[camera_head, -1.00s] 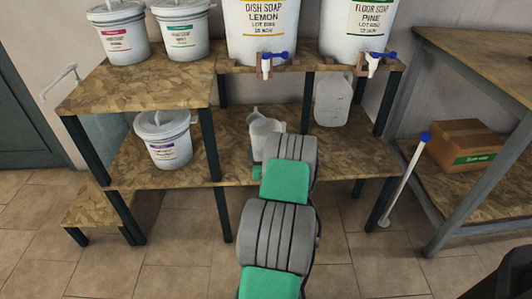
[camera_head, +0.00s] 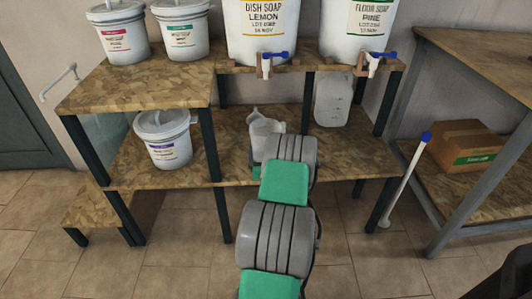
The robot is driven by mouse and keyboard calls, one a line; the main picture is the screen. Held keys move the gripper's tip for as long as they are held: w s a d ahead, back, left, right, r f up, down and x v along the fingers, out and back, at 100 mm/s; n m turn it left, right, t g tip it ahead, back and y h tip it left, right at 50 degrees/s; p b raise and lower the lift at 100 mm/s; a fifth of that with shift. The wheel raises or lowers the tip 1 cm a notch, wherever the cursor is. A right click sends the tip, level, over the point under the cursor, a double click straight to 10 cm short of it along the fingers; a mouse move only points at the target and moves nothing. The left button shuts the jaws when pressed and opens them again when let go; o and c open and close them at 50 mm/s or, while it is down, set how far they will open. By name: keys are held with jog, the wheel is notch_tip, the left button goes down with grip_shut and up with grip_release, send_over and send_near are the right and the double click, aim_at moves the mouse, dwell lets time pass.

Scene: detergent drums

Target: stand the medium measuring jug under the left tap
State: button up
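A translucent measuring jug (camera_head: 264,126) stands on the lower shelf (camera_head: 225,160), below the left tap (camera_head: 266,64). Its size against other jugs cannot be told. The left tap has a blue handle and sits on the lemon dish soap drum (camera_head: 262,30). My grey and green arm reaches up to the lower shelf just in front of the jug and covers its lower part. My gripper is hidden behind the arm's own links, so its fingers and any hold on the jug do not show.
The pine floor soap drum (camera_head: 358,28) has the right tap (camera_head: 372,66). A translucent canister (camera_head: 332,99) stands behind the jug to the right. A white bucket (camera_head: 163,138) is at left on the lower shelf. Shelf legs flank the arm. A cardboard box (camera_head: 467,144) sits far right.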

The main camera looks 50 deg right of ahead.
jog(key=shift+f+b, duration=0.45)
jog(key=shift+b, duration=0.2)
dwell(0.4)
jog(key=o, duration=1.1)
jog(key=shift+c, duration=0.2)
jog(key=b+v, duration=0.2)
jog(key=v, duration=0.5)
jog(key=shift+s+a, duration=0.2)
jog(key=shift+a, duration=0.05)
jog(key=shift+s, duration=0.2)
